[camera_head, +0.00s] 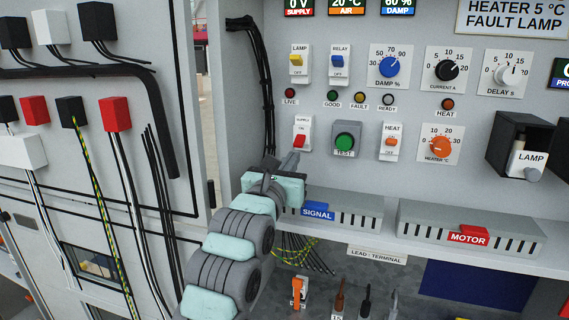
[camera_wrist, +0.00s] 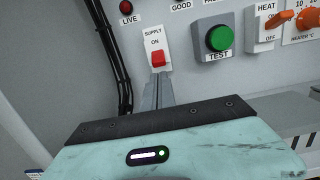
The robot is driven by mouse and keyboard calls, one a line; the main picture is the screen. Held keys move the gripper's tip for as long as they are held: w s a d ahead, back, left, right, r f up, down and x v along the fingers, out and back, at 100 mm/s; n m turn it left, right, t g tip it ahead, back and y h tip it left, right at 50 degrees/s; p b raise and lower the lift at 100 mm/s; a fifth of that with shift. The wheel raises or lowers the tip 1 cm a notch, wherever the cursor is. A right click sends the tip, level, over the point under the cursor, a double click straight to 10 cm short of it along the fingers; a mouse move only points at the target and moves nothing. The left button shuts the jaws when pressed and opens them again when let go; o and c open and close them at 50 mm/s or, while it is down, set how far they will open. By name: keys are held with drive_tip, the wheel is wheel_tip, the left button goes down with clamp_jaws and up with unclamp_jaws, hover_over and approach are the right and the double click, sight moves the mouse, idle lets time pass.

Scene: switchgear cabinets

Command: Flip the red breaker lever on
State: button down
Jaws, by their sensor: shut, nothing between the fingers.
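The red breaker lever (camera_head: 300,140) is on the white SUPPLY breaker (camera_head: 302,128) on the cabinet's back panel. The ON label shows above the lever, and the lever tilts down over the lower part of the breaker. No OFF label shows. The lever also shows in the wrist view (camera_wrist: 158,59). My gripper (camera_head: 291,158) is shut and empty, with its fingertips (camera_wrist: 158,77) just below the lever. I cannot tell whether they touch it. In the wrist view the fingers cover the breaker's lower end.
The green TEST button (camera_head: 345,139) and orange HEAT switch (camera_head: 391,142) are to the right. Black cables (camera_head: 265,80) run down the left corner. A grey ledge with the blue SIGNAL block (camera_head: 318,211) and red MOTOR block (camera_head: 469,236) juts out below.

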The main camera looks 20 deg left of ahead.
drive_tip(key=shift+w, duration=1.1)
